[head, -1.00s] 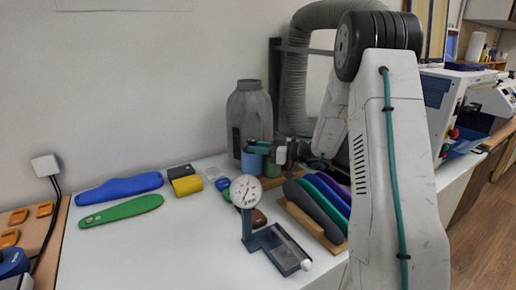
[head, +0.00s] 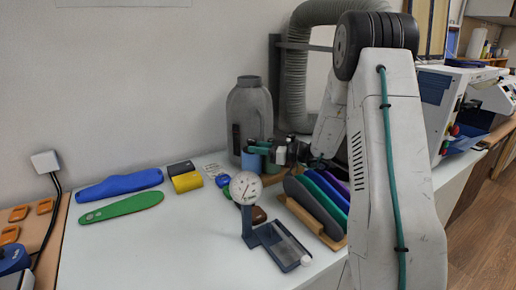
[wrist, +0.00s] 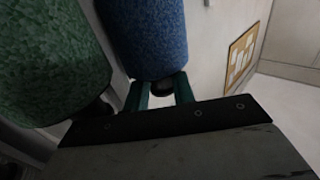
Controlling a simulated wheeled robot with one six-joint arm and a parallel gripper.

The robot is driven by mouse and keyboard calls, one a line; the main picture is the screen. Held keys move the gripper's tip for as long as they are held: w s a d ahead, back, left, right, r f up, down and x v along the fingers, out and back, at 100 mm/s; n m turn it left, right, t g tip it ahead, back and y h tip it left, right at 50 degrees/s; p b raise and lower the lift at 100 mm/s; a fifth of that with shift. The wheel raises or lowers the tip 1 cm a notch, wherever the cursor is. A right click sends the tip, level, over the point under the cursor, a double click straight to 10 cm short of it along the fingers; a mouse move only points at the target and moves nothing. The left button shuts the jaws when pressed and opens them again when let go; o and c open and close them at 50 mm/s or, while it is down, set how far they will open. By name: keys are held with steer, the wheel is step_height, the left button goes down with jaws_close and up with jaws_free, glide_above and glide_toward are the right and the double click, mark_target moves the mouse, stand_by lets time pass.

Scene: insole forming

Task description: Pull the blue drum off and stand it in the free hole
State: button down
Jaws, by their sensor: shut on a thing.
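The blue drum (wrist: 155,38) shows in the wrist view, a speckled cylinder with its near end at my gripper (wrist: 161,90). My two green fingers are shut on it at that end, with a dark round knob between them. A speckled green drum (wrist: 48,60) is beside it on the left, apart from it. In the head view my gripper (head: 260,148) is at the back of the table, in front of the grey canister. Small blue-green shapes below it are too small and covered to tell apart. The free hole cannot be made out.
A dial gauge (head: 246,188) on a blue stand is in front of my gripper. A wooden rack (head: 312,222) of coloured insoles stands to the right. A grey canister (head: 249,115) stands behind. Blue (head: 120,184) and green (head: 121,207) insoles lie at left on the white table.

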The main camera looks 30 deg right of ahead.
steer(key=shift+f, duration=0.5)
steer(key=shift+s+f, duration=0.15)
steer(key=shift+f, duration=0.25)
stand_by(0.3)
steer(key=shift+s+a+f, duration=0.1)
steer(key=shift+s+f, duration=0.05)
steer(key=shift+f, duration=0.25)
steer(key=c, duration=0.8)
jaws_free()
steer(key=shift+c, duration=0.2)
steer(key=shift+r, duration=1.6)
steer(key=shift+s+r, duration=0.15)
steer(key=shift+r, duration=1.45)
